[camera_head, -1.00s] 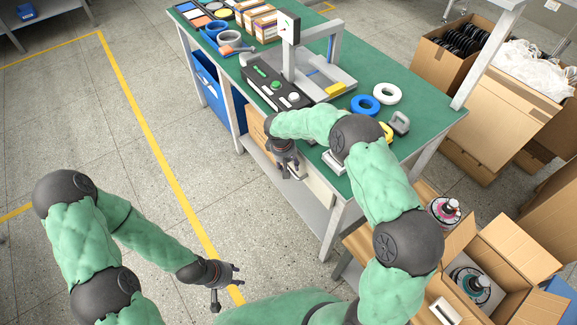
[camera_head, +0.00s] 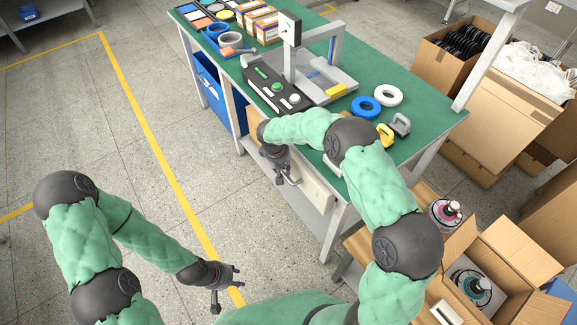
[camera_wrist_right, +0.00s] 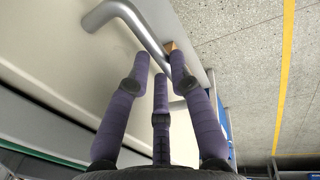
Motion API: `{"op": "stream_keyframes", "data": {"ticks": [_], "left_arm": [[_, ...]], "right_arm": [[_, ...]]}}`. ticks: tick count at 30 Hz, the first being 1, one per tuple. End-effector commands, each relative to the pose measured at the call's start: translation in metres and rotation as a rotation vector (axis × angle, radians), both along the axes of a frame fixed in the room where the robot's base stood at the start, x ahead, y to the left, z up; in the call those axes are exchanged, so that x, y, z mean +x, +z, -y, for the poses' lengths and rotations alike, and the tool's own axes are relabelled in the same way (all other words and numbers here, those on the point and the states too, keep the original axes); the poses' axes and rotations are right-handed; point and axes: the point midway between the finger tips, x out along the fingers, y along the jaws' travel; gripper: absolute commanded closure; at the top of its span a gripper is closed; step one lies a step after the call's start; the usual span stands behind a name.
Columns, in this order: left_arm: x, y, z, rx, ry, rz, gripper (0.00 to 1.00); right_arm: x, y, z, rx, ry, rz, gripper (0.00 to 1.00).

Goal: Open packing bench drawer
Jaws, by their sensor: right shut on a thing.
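The packing bench (camera_head: 425,135) has a green top and pale legs. Its cream drawer front (camera_head: 314,192) sits under the top on the near side, partly hidden by my right arm; it also shows in the wrist view (camera_wrist_right: 60,80). A grey bar handle (camera_wrist_right: 135,25) stands out from that front. My right gripper (camera_head: 286,178) is at the handle, and in the wrist view its fingers (camera_wrist_right: 162,65) are closed around the bar. I cannot tell how far the drawer stands out. My left gripper (camera_head: 230,285) is open and empty above the floor, away from the bench.
On the bench top are a press-like fixture (camera_head: 315,75), a blue ring (camera_head: 366,108) and a white ring (camera_head: 388,95). A blue bin (camera_head: 218,92) hangs below. Open cartons (camera_head: 500,265) stand at the right. The floor left of the bench is clear.

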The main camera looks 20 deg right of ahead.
Motion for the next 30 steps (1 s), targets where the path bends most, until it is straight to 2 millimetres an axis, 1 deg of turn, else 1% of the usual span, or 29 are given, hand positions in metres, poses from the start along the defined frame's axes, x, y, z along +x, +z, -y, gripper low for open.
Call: {"op": "stream_keyframes", "data": {"ticks": [1, 5, 12, 18, 24, 30], "left_arm": [[0.0, 0.0, 0.0, 0.0, 0.0, 0.0, 0.6], [0.0, -0.001, 0.0, 0.0, 0.0, 0.0, 0.6], [0.0, -0.003, 0.0, 0.0, 0.0, 0.0, 0.6], [0.0, -0.004, 0.0, 0.0, 0.0, 0.0, 0.6], [0.0, -0.005, 0.0, 0.0, 0.0, 0.0, 0.6], [0.0, -0.006, 0.0, 0.0, 0.0, 0.0, 0.6]], "right_arm": [[-0.004, 0.0, -0.012, 0.0, 0.007, -0.002, 1.0], [-0.015, 0.0, -0.042, 0.001, 0.007, -0.001, 1.0], [-0.037, 0.0, -0.103, 0.001, 0.006, 0.0, 1.0], [-0.053, 0.0, -0.146, 0.0, 0.005, 0.0, 1.0], [-0.064, 0.0, -0.177, 0.0, 0.003, 0.0, 1.0], [-0.07, 0.0, -0.193, 0.001, 0.001, -0.001, 1.0]]}}
